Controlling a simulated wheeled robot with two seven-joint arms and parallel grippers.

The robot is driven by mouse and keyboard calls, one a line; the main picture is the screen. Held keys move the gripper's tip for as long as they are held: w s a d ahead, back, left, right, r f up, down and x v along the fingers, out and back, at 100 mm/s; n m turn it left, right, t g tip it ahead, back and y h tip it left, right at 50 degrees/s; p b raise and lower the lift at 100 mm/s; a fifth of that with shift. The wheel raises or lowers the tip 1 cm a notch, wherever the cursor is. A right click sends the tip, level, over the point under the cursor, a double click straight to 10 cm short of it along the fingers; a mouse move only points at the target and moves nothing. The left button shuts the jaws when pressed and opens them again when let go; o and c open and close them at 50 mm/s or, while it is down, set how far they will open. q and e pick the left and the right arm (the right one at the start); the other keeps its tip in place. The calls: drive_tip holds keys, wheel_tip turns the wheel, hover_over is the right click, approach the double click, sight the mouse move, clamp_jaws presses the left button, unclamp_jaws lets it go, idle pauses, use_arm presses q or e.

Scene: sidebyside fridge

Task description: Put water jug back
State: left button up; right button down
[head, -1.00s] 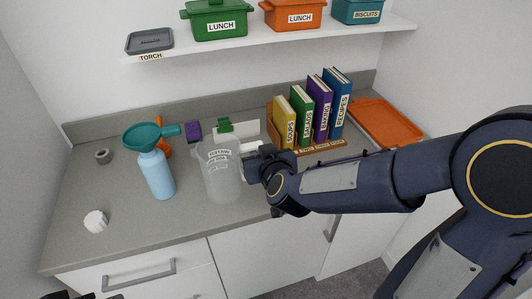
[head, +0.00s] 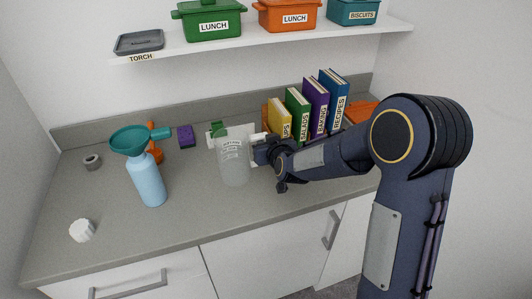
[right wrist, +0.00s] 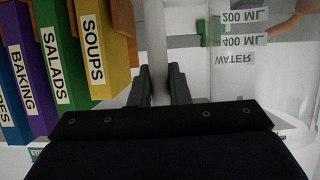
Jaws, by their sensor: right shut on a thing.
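The water jug (head: 234,165) is clear, with printed measure marks, and stands upright over the middle of the counter. I cannot tell whether its base touches the counter. My right gripper (head: 258,150) comes from the right and is shut on the jug's handle. In the right wrist view the fingers (right wrist: 162,85) close around the upright handle, and the jug wall (right wrist: 240,75) with its "WATER" and "400 ML" print shows on the right. My left gripper is not in view.
Labelled books (head: 310,108) stand close behind my right gripper. A blue bottle (head: 149,178) with a teal funnel (head: 135,139) stands left of the jug. A white cap (head: 82,230) lies at the front left. The shelf (head: 260,38) holds labelled pots.

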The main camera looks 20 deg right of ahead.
drive_tip(key=shift+w+d+f, duration=0.15)
drive_tip(key=shift+w+f, duration=0.05)
drive_tip(key=shift+f, duration=1.55)
drive_tip(key=shift+f, duration=0.2)
drive_tip(key=c, duration=1.4)
unclamp_jaws()
drive_tip(key=shift+o, duration=0.2)
drive_tip(key=shift+r, duration=0.15)
